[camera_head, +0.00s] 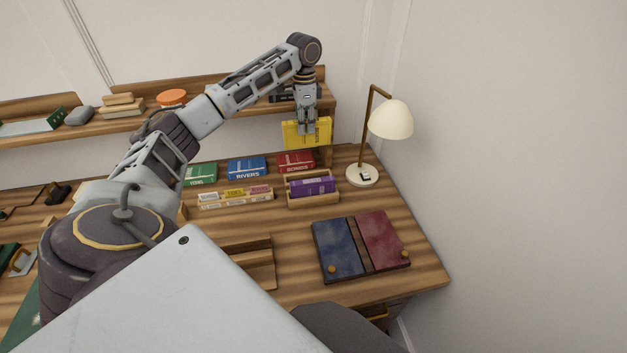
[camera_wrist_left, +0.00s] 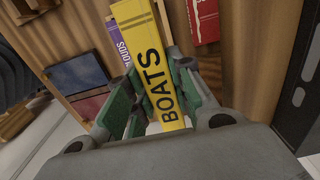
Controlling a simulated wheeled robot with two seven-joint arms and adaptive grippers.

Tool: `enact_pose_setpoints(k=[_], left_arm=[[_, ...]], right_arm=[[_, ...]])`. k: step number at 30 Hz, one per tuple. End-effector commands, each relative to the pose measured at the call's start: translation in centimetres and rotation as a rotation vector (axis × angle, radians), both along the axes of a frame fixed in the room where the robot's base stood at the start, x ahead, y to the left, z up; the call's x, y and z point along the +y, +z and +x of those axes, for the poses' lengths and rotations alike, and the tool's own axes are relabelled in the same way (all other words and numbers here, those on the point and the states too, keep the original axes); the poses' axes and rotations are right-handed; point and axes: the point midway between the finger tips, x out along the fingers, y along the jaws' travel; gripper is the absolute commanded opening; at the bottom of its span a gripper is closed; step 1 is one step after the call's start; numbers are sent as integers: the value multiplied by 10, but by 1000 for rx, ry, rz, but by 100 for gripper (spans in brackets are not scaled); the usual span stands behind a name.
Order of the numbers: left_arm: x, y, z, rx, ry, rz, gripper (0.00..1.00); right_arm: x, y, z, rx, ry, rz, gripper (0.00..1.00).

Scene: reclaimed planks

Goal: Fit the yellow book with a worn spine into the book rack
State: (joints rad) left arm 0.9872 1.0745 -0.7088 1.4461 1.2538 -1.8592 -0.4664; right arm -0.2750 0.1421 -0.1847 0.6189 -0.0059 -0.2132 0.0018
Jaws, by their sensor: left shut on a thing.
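My left gripper (camera_head: 307,124) is shut on the yellow book (camera_head: 293,135) and holds it upright in the air above the back right of the desk. In the left wrist view the yellow book (camera_wrist_left: 153,62), lettered BOATS, stands between the green-padded fingers of my left gripper (camera_wrist_left: 155,80). The wooden book rack (camera_head: 316,200) stands on the desk below and in front of the held book, apart from it. A purple book (camera_head: 313,186) sits in the rack; it also shows in the left wrist view (camera_wrist_left: 119,42), partly hidden by the yellow book. My right gripper is not in view.
A lamp (camera_head: 392,120) stands to the right. A shelf (camera_head: 60,135) runs behind.

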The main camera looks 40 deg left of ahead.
Motion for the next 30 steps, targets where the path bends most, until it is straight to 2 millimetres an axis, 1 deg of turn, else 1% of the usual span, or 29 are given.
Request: enact_pose_setpoints(k=[11,16,20,30], left_arm=[[0,1,0,-1,1,-1,0],[0,-8,0,0,1,0,0],[0,-24,-1,1,1,0,0],[0,-79,-1,1,1,0,0]], right_arm=[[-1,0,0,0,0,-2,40],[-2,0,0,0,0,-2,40],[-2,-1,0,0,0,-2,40],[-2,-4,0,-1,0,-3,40]])
